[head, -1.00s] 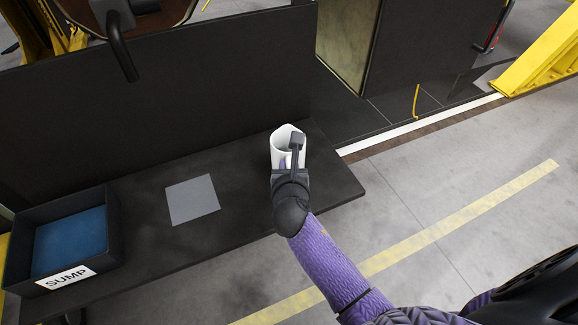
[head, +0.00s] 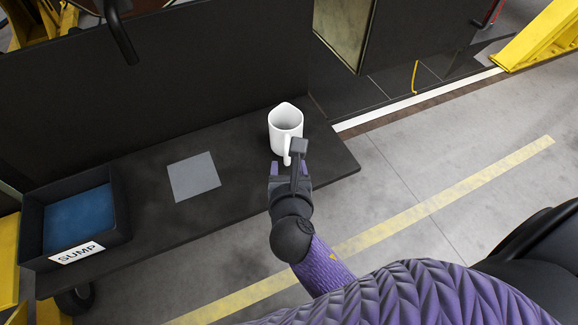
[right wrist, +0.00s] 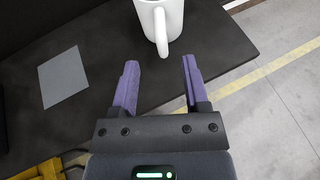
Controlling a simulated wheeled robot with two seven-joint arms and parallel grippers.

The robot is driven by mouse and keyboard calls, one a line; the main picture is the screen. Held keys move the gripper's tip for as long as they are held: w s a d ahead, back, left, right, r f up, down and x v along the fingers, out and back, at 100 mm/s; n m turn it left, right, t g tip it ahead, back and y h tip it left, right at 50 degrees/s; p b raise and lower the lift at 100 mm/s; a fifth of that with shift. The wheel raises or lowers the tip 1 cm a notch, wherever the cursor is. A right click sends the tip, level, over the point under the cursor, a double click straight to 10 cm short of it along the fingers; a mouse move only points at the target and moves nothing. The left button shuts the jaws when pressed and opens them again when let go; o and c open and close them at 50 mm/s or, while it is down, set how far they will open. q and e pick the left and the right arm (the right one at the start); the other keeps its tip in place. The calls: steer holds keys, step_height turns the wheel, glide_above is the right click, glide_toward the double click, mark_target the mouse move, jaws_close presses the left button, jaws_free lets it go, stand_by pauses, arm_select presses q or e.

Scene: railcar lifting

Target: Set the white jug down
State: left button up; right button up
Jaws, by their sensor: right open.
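The white jug (head: 284,124) stands upright on the dark bench near its right end, with its handle toward me. It also shows at the top of the right wrist view (right wrist: 164,14), handle pointing down between the fingertips. My right gripper (head: 290,168) is open and empty, just on the near side of the jug. In the right wrist view its two purple fingers (right wrist: 160,66) are spread apart, with a gap to the jug's body. My left gripper is not in view.
The dark bench (head: 240,180) has a grey square (head: 193,177) left of the jug. A dark bin labelled SUMP with a blue bottom (head: 78,222) is at the left end. A dark upright panel (head: 150,90) rises behind. Open floor lies right.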

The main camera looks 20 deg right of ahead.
steer(key=s+f+m+g+y, duration=0.1)
steer(key=s+f+m+g, duration=0.1)
steer(key=s+f+m, duration=0.45)
steer(key=s+f+m+g+y, duration=0.2)
steer(key=s+f+m+g, duration=0.1)
steer(key=f, duration=0.7)
steer(key=s+f+m+g+y, duration=0.1)
steer(key=s+f+m+g, duration=0.1)
steer(key=s+f+m, duration=0.45)
steer(key=s+d+f+m+g, duration=0.2)
steer(key=s+f+m, duration=0.2)
steer(key=s+m, duration=0.2)
steer(key=s+d+f+m+g, duration=0.1)
steer(key=s+f+m+g, duration=0.1)
steer(key=s+f+m, duration=0.2)
steer(key=s+m, duration=0.3)
steer(key=s, duration=0.1)
steer(key=shift+s+d+f+m+g+y, duration=0.15)
steer(key=shift+d+f+m+g+y, duration=0.15)
steer(key=shift+d+f+y, duration=0.1)
steer(key=shift+a, duration=0.1)
